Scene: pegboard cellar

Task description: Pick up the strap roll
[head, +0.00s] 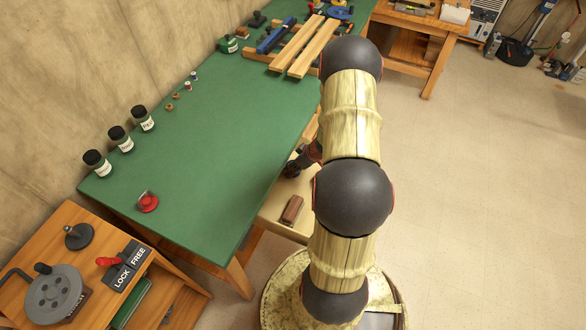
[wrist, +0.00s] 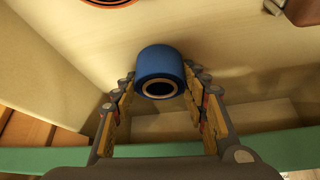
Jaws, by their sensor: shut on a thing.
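The strap roll (wrist: 161,62) is a blue cylinder with a tan ring around a dark hollow core, in the upper middle of the wrist view. My gripper (wrist: 160,84) has one finger on each side of the roll and is shut on it near the fingertips. A pale wooden surface lies behind the roll; I cannot tell whether the roll touches it. In the head view my arm hides most of the gripper, and the roll does not show.
A green-topped table (head: 210,150) carries several dark-capped jars, a red-and-silver item (head: 148,202) and wooden slats (head: 299,45). Below its right edge, a brown block (head: 292,209) lies on a pale low surface. A wooden cart (head: 60,225) stands at lower left.

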